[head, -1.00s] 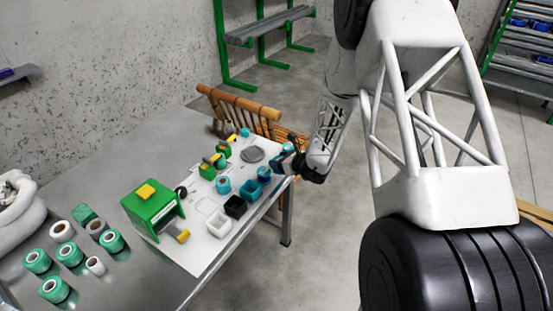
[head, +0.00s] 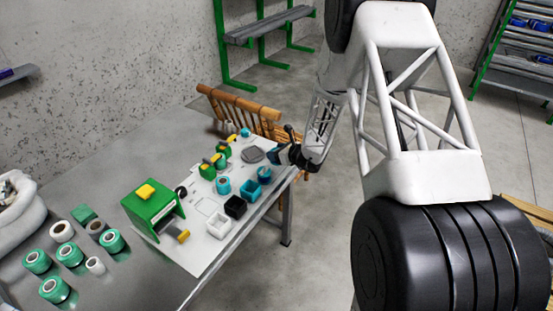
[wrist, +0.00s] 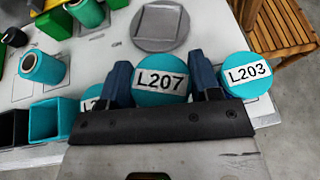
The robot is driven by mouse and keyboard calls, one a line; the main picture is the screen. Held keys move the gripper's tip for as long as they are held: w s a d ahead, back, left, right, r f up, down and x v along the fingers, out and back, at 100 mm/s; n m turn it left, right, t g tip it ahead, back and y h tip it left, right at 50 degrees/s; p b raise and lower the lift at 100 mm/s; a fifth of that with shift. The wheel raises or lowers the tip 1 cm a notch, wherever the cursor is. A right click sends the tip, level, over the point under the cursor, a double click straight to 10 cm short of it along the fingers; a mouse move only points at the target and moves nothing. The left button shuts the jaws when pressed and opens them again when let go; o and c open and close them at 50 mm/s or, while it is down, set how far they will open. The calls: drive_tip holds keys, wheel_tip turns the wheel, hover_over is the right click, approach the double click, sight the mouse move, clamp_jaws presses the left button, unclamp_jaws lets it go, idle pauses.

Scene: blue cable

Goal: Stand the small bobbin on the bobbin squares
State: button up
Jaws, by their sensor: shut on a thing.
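My gripper (wrist: 162,85) is shut on a teal bobbin (wrist: 160,80) with a white label reading L207, held between two dark blue fingers in the wrist view. In the head view my gripper (head: 281,154) is over the far right end of the white board. A second teal bobbin (wrist: 246,72), labelled L203, stands right of the fingers. A third teal label end (wrist: 91,103) is partly hidden behind the left finger. The board carries faint square outlines (head: 207,206). I cannot tell whether the held bobbin touches the board.
A grey round disc (wrist: 160,27) with a square on it lies beyond the held bobbin. A teal spool (wrist: 42,68), a teal box (wrist: 50,120) and a black box (wrist: 13,125) are to the left. A green machine (head: 153,213) stands farther left. A wooden chair (head: 240,108) is behind the table.

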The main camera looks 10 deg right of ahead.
drive_tip(key=shift+w+f, duration=0.1)
drive_tip(key=shift+f, duration=1.6)
drive_tip(key=shift+f, duration=0.15)
drive_tip(key=o, duration=1)
drive_tip(key=shift+o, duration=0.2)
drive_tip(key=shift+s+d+r, duration=0.25)
drive_tip(key=shift+s+r, duration=0.05)
drive_tip(key=v, duration=1.1)
drive_tip(key=shift+s+d, duration=0.1)
drive_tip(key=shift+d, duration=0.05)
